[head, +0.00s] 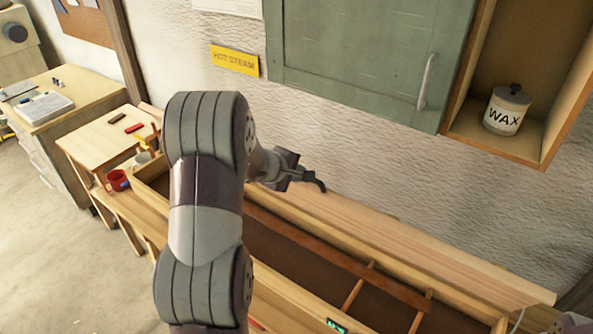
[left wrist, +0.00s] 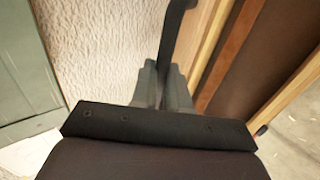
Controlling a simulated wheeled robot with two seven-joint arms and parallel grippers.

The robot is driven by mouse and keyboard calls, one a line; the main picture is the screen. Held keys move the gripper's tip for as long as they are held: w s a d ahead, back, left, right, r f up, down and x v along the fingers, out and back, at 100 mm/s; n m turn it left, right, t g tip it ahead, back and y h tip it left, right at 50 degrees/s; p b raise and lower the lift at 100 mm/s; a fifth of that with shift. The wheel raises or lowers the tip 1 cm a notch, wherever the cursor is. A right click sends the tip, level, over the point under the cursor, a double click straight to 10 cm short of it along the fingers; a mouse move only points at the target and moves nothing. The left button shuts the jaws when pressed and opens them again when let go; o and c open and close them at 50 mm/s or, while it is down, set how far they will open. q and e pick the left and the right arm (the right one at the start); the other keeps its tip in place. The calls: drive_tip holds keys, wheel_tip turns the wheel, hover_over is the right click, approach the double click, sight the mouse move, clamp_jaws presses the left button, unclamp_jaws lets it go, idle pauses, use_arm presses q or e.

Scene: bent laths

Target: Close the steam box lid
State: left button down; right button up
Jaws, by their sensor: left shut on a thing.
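The steam box (head: 455,308) is a long wooden trough along the wall, with its dark inside in view. Its lid (head: 420,245), a long pale board, is open along the back edge by the wall. A dark curved handle (head: 316,184) shows near the lid's left part. My left gripper (head: 297,175) is at this handle, above the back of the box. In the left wrist view the gripper (left wrist: 165,82) is shut on the dark handle (left wrist: 177,35). My left arm hides part of the box's left half. My right gripper is not in view.
A brown lath (head: 330,251) lies inside the box over crosspieces. A green cabinet (head: 370,55) and a shelf with a wax pot (head: 506,112) hang above. Floor is clear at lower left.

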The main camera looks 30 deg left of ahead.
use_arm(q)
drive_tip(key=s+a+f, duration=0.1)
drive_tip(key=s+f, duration=1.3)
drive_tip(key=s, duration=0.1)
wheel_tip(320, 180, down, 14)
drive_tip(key=s, duration=0.2)
drive_tip(key=shift+s+a+f, duration=0.2)
drive_tip(key=shift+a, duration=0.15)
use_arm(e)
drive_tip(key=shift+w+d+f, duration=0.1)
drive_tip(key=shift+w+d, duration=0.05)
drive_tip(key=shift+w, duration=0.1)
